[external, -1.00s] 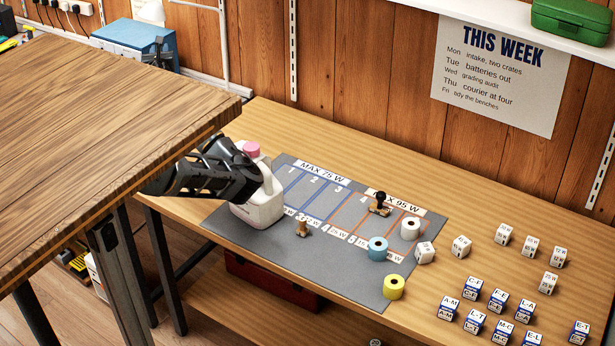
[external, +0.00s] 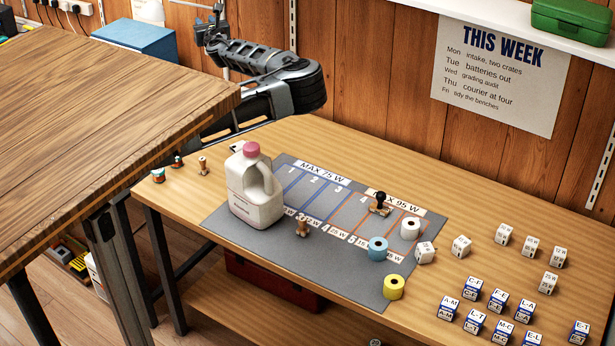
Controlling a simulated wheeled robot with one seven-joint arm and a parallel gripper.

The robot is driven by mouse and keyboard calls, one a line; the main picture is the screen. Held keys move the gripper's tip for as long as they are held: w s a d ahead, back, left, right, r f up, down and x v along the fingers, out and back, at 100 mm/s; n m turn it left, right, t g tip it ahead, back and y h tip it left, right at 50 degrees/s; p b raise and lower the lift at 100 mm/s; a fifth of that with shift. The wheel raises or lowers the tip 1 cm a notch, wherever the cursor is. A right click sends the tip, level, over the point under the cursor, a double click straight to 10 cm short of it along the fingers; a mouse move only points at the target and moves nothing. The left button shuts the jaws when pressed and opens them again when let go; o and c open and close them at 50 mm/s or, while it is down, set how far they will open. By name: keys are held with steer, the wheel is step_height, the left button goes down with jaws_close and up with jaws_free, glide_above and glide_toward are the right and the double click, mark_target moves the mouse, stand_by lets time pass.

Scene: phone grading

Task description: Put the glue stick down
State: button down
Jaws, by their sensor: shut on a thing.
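My gripper (external: 212,27) is raised at the upper left, in front of the wood-panelled wall and well above the bench. It is shut on the glue stick, which is too small and too mixed with the dark fingers to make out clearly. The glue stick is apart from any surface. My forearm reaches left from the bent joint above the back edge of the bench (external: 330,140).
A white jug (external: 258,205) with a pink cap stands on the grey mat (external: 335,268). Small stamps and green-red items (external: 158,176) stand at the bench's left end. Tape rolls (external: 393,287) and several labelled cubes (external: 461,246) occupy the right. A wooden tabletop (external: 100,90) is at left.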

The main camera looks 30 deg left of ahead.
steer(key=w+d+n+g, duration=0.1)
steer(key=w+d, duration=0.2)
steer(key=d, duration=0.9)
steer(key=w+d+f+m+t+h, duration=0.1)
steer(key=d+f, duration=0.5)
steer(key=d, duration=0.3)
steer(key=w+d+f+m+t+h+b, duration=0.1)
steer(key=d+f+m+t, duration=0.1)
steer(key=d+f, duration=0.45)
steer(key=w+d+f+m+t+h, duration=0.15)
steer(key=d+f, duration=0.25)
steer(key=d, duration=0.7)
steer(key=s+d+f+m+t+h+b, duration=0.1)
steer(key=s+d+f+h+b, duration=0.15)
steer(key=d+f, duration=0.8)
steer(key=shift+y, duration=0.4)
steer(key=shift+w+a+f+p, duration=0.15)
steer(key=shift+w+a+f, duration=0.95)
steer(key=shift+a+f, duration=0.85)
steer(key=shift+w+a+f+p, duration=0.1)
steer(key=shift+w+a+f, duration=1.25)
steer(key=shift+f, duration=1.05)
steer(key=shift+w+a+f+p, duration=0.15)
steer(key=shift+w+a+f, duration=0.75)
steer(key=shift+a+f, duration=1.15)
steer(key=shift+d+f, duration=0.1)
steer(key=shift+d, duration=0.05)
steer(key=shift+f+b, duration=0.35)
steer(key=shift+b, duration=0.05)
